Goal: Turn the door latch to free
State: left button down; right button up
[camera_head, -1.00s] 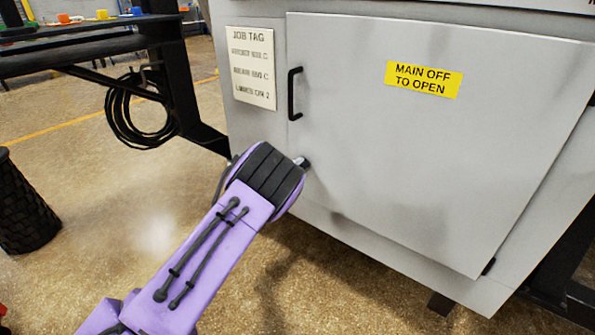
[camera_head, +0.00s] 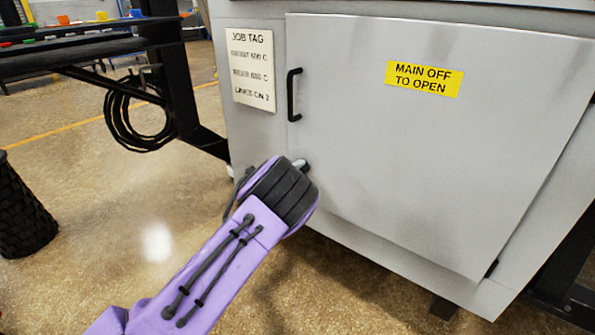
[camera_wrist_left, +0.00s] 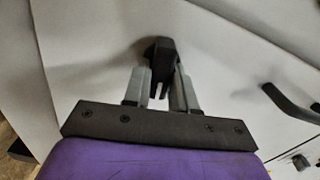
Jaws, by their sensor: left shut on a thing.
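The grey furnace door (camera_head: 420,150) is closed, with a black door handle (camera_head: 294,94) on its left side. The dark door latch (camera_wrist_left: 158,50) shows in the left wrist view between the two grey fingers. In the head view it is mostly hidden by my wrist, low at the door's left edge. My left gripper (camera_wrist_left: 161,82) is shut on the latch; its fingertip area (camera_head: 301,164) only just shows past my wrist in the head view. The latch's exact angle cannot be told. My right gripper is not in view.
A yellow sign (camera_head: 424,79) reads "MAIN OFF TO OPEN". A job tag plate (camera_head: 252,68) is left of the door. The door handle also shows right of the gripper in the wrist view (camera_wrist_left: 287,103). A black basket (camera_head: 22,212) stands on the floor at left; floor between is clear.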

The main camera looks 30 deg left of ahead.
pick_arm(q)
jog(key=c, duration=1)
grip_release()
jog(key=shift+s, duration=0.15)
jog(key=s+p, duration=0.1)
jog(key=s, duration=0.9)
jog(key=shift+s+a+p, duration=0.15)
jog(key=shift+a+p, duration=0.25)
